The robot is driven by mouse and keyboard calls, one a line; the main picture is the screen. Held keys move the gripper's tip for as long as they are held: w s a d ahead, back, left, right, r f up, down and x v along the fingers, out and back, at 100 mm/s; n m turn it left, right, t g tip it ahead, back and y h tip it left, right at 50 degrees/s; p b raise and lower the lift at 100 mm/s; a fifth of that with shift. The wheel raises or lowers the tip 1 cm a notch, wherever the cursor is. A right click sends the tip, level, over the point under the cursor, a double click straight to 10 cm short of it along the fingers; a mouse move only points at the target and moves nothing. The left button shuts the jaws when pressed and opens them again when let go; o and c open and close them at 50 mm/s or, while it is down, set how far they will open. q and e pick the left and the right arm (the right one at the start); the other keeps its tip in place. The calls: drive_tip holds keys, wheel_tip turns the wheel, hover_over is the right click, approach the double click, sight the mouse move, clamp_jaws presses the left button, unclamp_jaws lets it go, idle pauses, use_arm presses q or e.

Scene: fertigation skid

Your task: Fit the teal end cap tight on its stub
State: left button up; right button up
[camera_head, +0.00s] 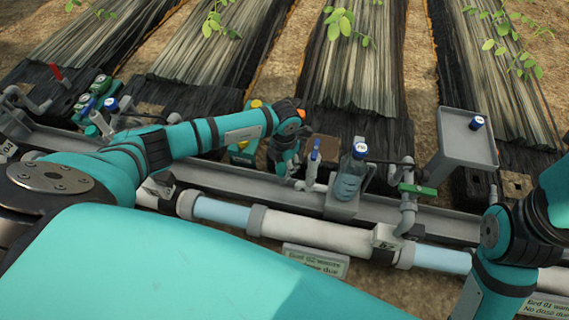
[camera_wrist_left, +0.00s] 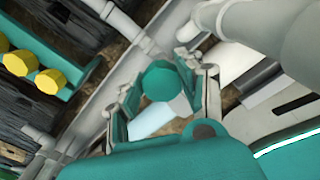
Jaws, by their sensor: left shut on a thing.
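My left gripper (camera_head: 283,158) reaches down over the pipework near the middle of the head view. In the left wrist view its two fingers (camera_wrist_left: 165,92) stand on either side of the round teal end cap (camera_wrist_left: 162,80) and are shut on it. The cap's flat round face shows; the gripper hides the cap in the head view. I cannot make out the stub for certain, nor whether the cap touches it. My right arm shows at the right edge of the head view, but its gripper is out of view.
A blue-handled valve (camera_head: 314,153) and a blue-capped bottle (camera_head: 351,172) stand just right of my left gripper. A teal holder with yellow knobs (camera_wrist_left: 50,81) lies left in the wrist view. A grey tray (camera_head: 466,140) stands at right. Large pipes run along the front.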

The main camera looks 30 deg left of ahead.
use_arm(q)
drive_tip(key=shift+f, duration=0.3)
drive_tip(key=o, duration=0.5)
drive_tip(key=shift+f, duration=0.35)
idle(0.5)
